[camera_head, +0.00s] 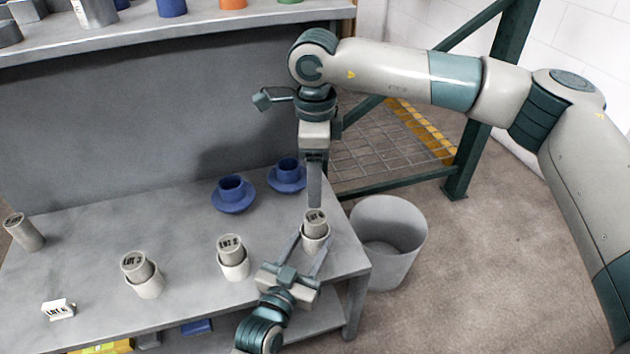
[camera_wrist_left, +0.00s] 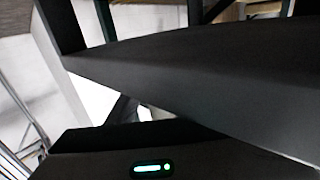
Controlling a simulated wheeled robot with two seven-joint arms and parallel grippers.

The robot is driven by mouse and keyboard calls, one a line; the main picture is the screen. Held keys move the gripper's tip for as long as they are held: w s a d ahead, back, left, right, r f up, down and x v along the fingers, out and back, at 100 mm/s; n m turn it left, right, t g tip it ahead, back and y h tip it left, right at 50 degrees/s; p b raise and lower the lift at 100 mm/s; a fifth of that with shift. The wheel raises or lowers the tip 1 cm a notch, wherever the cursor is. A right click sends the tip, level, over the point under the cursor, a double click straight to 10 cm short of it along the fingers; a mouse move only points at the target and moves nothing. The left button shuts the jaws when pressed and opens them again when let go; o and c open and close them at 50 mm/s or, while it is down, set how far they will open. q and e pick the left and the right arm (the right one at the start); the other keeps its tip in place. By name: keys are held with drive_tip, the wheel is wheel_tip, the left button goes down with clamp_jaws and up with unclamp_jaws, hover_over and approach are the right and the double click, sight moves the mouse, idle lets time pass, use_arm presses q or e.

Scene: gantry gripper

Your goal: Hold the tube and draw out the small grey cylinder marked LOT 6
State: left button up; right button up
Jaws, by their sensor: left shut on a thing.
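A small grey cylinder (camera_head: 317,216) stands in a pale tube (camera_head: 313,243) near the bench's right end. Its top marking looks like LOT 6 but is small. My left gripper (camera_head: 309,243) reaches in from the near side, its fingers on either side of the tube and shut on it. My right gripper (camera_head: 314,203) points down from above, its fingertips close to the cylinder's top. Its fingers are seen edge-on, so their gap and any contact cannot be told. The left wrist view shows mostly dark gripper parts and a green light; the tube cannot be made out there.
Tubes with cylinders marked LOT 2 (camera_head: 232,243) and LOT 3 (camera_head: 136,265) stand left along the bench (camera_head: 200,300). Two blue cups on saucers (camera_head: 233,204) (camera_head: 287,180) sit behind. A small label stand (camera_head: 58,310) is front left. A grey bin (camera_head: 390,265) stands right.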

sight(315, 217)
drive_tip(key=n, duration=0.3)
drive_tip(key=shift+r+n, duration=0.1)
drive_tip(key=shift+n, duration=0.3)
drive_tip(key=shift+f, duration=6)
drive_tip(key=shift+c, duration=0.4)
drive_tip(key=c, duration=1.4)
drive_tip(key=shift+r, duration=0.1)
drive_tip(key=shift+r, duration=0.1)
